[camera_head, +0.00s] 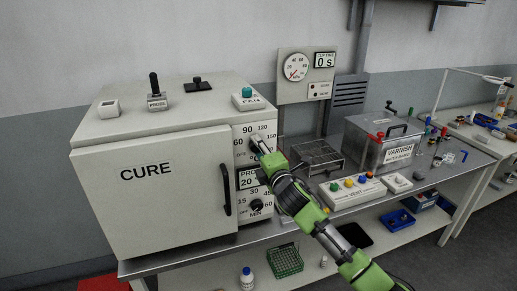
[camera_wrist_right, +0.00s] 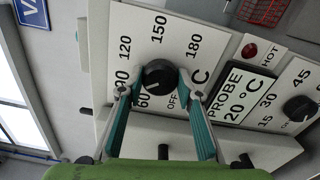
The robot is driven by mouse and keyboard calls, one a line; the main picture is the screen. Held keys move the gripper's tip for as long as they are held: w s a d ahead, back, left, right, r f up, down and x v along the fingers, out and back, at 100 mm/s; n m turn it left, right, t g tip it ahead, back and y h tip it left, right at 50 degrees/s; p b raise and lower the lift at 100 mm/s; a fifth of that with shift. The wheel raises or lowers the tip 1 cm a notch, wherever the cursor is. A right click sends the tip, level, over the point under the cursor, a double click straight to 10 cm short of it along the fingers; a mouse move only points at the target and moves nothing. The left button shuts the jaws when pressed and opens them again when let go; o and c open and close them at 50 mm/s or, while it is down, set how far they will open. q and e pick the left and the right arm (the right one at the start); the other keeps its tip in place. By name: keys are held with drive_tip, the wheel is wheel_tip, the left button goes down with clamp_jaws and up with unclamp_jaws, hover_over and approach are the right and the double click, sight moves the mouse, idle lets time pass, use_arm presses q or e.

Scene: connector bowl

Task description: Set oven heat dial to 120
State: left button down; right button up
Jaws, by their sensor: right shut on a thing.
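The oven's heat dial (camera_wrist_right: 160,77) is a round black knob on the white control panel, ringed by OFF, 60, 90, 120, 150 and 180. A small pale mark on it seems to point toward the 60 side, away from 120. The fingertips of my right gripper (camera_wrist_right: 160,82) are on either side of the dial, shut on it. In the head view my right gripper (camera_head: 258,144) is at the oven panel (camera_head: 241,134) and hides most of the dial. The 90 is partly covered by a finger. My left gripper is out of view.
The oven door marked CURE (camera_head: 150,200) is closed, with a black vertical handle (camera_head: 226,189). Below the dial are the probe display (camera_wrist_right: 238,94) and the minutes dial (camera_wrist_right: 299,108). A green FAN button (camera_head: 247,92) sits on top. A button box (camera_head: 352,190) and varnish tank (camera_head: 385,145) stand right.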

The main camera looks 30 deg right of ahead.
drive_tip(key=m+p, duration=0.1)
drive_tip(key=m, duration=1)
drive_tip(key=shift+m, duration=0.3)
idle(0.4)
drive_tip(key=o, duration=1.1)
drive_tip(key=shift+s, duration=0.1)
drive_tip(key=v, duration=1.1)
drive_tip(key=shift+s, duration=0.4)
drive_tip(key=shift+f, duration=0.1)
